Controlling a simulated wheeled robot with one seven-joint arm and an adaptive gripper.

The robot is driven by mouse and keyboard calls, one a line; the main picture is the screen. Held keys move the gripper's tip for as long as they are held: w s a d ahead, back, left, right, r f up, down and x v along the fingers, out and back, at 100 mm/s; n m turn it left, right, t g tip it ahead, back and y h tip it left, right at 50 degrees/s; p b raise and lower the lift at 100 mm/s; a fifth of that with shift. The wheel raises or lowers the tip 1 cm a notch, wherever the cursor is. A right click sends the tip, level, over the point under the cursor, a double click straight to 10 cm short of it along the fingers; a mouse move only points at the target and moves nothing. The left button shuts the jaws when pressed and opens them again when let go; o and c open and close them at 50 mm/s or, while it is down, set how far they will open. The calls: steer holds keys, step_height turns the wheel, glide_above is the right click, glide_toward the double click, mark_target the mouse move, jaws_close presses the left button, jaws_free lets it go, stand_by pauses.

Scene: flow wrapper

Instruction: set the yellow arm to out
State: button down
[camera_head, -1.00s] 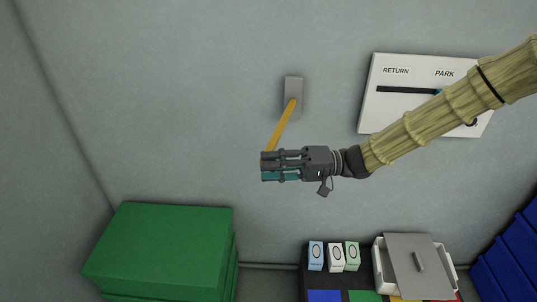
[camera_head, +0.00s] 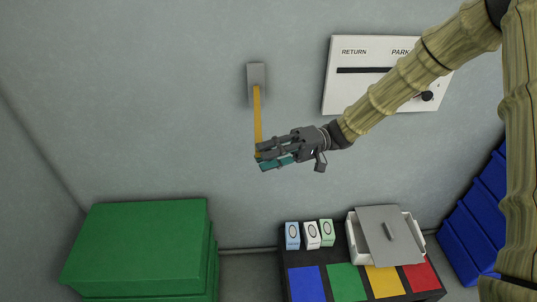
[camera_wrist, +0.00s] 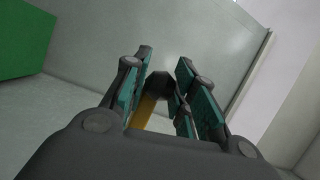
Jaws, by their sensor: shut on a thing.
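The yellow arm (camera_head: 258,112) hangs from a grey wall bracket (camera_head: 257,74) and points almost straight down in the head view. My gripper (camera_head: 266,160) is at its lower end, shut on it, with teal finger pads around the tip. In the wrist view the yellow arm (camera_wrist: 143,113) shows between the fingers of my gripper (camera_wrist: 165,95), with a dark round end beyond it. The fingers hide the arm's lowest part in the head view. No marking for "out" shows near the bracket.
A white panel (camera_head: 335,95) marked RETURN and PARK, with a slot and dark knob, is on the wall at right, partly behind my arm. Below stand green boxes (camera_head: 140,240), small cartons (camera_head: 312,235), a lidded white box (camera_head: 360,240) and blue bins (camera_head: 470,235).

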steer(key=c, duration=1.1)
jaws_free()
steer(key=shift+r, duration=0.1)
steer(key=shift+c, duration=0.2)
steer(key=v, duration=1.2)
